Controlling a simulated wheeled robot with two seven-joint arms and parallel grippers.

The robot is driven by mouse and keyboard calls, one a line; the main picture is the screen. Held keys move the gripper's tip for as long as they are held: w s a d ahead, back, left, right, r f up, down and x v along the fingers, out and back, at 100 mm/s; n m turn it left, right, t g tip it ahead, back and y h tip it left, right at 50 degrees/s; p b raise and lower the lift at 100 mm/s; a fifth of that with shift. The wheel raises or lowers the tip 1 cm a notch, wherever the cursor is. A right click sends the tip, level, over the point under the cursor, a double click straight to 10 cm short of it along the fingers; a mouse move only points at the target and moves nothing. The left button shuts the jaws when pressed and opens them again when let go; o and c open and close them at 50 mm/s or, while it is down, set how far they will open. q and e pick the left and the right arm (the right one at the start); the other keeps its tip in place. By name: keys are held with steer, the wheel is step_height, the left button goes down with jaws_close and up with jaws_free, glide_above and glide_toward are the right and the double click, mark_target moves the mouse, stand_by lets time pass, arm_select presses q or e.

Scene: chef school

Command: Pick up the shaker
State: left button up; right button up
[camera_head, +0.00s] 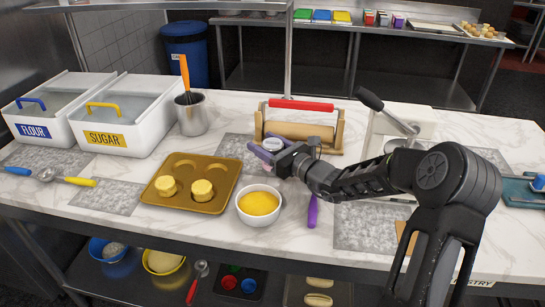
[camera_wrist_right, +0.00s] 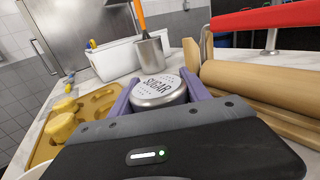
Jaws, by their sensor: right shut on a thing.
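The shaker is a small metal can with a perforated lid marked SUGAR (camera_wrist_right: 158,88). In the head view the shaker (camera_head: 273,144) is at the middle of the counter, between the muffin tray and the rolling pin stand. My right gripper (camera_head: 270,151) reaches it from the right. In the wrist view its two purple fingers (camera_wrist_right: 160,94) are on either side of the shaker, shut on it. The lower part of the shaker is hidden by the gripper. I cannot tell whether it touches the counter. My left gripper is not in view.
A yellow-filled bowl (camera_head: 258,206) is just in front of the gripper. A muffin tray (camera_head: 222,183) lies left. A wooden rolling pin stand (camera_head: 338,137) is close behind. A metal pot (camera_head: 193,117) and the sugar bin (camera_head: 125,133) stand back left.

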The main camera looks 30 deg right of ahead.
step_height(320, 180, up, 10)
stand_by(0.6)
steer(key=shift+r, duration=0.1)
stand_by(0.4)
